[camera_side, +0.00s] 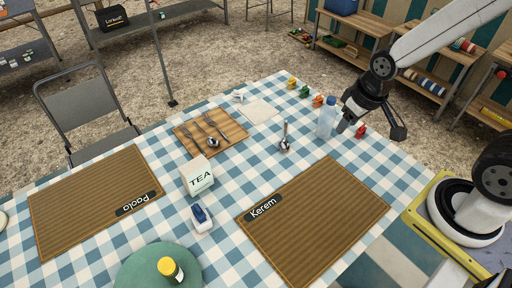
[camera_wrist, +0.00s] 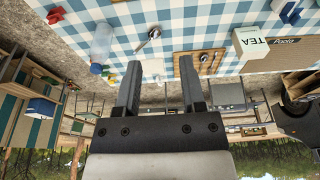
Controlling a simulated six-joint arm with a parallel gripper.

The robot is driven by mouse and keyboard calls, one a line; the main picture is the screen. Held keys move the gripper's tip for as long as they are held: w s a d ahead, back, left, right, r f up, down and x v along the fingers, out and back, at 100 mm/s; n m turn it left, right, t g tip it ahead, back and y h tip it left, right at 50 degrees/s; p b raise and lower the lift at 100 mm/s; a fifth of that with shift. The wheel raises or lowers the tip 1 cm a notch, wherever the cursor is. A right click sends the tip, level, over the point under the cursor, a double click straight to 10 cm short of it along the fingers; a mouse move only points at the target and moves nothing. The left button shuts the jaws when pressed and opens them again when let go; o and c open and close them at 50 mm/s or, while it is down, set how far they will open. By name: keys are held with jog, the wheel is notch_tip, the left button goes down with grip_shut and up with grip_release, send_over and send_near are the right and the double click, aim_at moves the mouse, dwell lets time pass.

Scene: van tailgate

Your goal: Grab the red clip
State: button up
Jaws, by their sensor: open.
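A small red clip (camera_side: 361,131) lies on the checked tablecloth near its far right edge, just right of my gripper in the side view. It also shows in the wrist view (camera_wrist: 55,15), at the top left, well away from my fingers. My gripper (camera_side: 345,123) is over the far right part of the table, close to the clear bottle. In the wrist view my gripper (camera_wrist: 163,75) has its two fingers apart with nothing held between them. The exact height of the fingertips above the cloth is hard to tell.
A clear bottle with a blue cap (camera_side: 327,118) stands immediately left of my gripper. Orange (camera_side: 317,101), green (camera_side: 304,91) and yellow (camera_side: 292,83) clips line the far edge. A spoon (camera_side: 285,140), cutlery board (camera_side: 235,130) and tea box (camera_side: 197,175) are farther left.

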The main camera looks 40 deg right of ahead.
jog(key=shift+w+v, duration=0.5)
jog(key=shift+v, duration=1.75)
jog(key=n+t+h, duration=0.6)
jog(key=n+t, duration=0.8)
send_over(363, 129)
jog(key=v, duration=0.6)
notch_tip(363, 129, down, 32)
jog(key=shift+w+a+f, duration=0.1)
jog(key=shift+w+a, duration=0.05)
jog(key=shift+a, duration=0.05)
jog(key=shift+x, duration=3.95)
jog(key=shift+r, duration=0.25)
grip_shut()
